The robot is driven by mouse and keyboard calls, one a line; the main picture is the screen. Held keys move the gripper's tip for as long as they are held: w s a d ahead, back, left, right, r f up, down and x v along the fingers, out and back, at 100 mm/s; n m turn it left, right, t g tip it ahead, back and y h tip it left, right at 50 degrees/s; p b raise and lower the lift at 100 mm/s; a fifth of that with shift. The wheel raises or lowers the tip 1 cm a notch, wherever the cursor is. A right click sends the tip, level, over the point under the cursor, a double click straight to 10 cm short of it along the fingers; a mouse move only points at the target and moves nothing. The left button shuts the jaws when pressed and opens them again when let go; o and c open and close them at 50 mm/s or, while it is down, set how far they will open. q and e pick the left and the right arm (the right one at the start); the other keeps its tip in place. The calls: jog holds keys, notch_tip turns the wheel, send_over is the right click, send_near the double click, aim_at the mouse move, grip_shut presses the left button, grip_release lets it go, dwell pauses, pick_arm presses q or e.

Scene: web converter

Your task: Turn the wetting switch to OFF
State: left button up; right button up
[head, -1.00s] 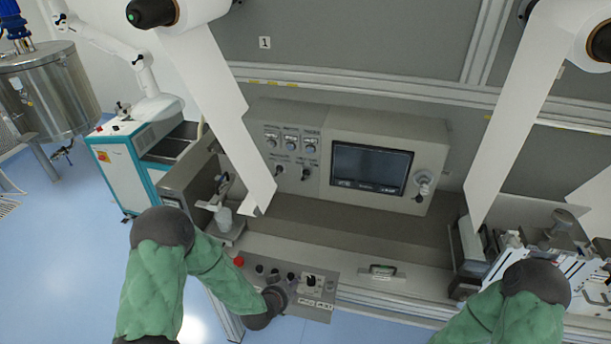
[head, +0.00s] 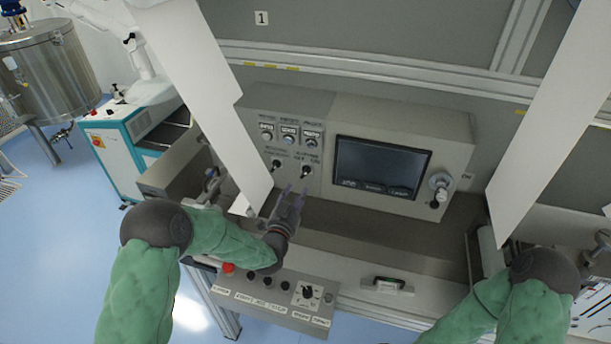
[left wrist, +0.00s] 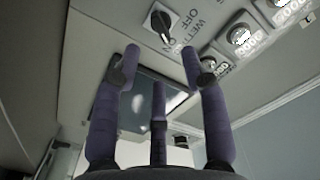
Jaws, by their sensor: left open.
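The wetting switch (head: 306,172) is a black rotary knob on the grey control panel, left of the screen. It also shows at the top of the left wrist view (left wrist: 160,21), beside the lettering OFF and ON; its handle slants with one end near ON. My left gripper (head: 297,190) is open and empty, fingers pointing up at the panel, just below the switch in the head view. In the left wrist view my spread fingers (left wrist: 158,66) lie below the knob, and no contact shows. My right gripper is out of view.
A second black knob (head: 276,165) sits left of the switch, with several buttons (head: 289,139) above. The screen (head: 381,167) is to the right. A hanging white web (head: 215,95) is close on the left. A lower button console (head: 270,300) lies under my left forearm.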

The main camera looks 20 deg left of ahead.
aim_at(305, 172)
pick_arm(q)
jog(key=w, duration=0.9)
jog(key=shift+w+d+f, duration=0.15)
grip_shut()
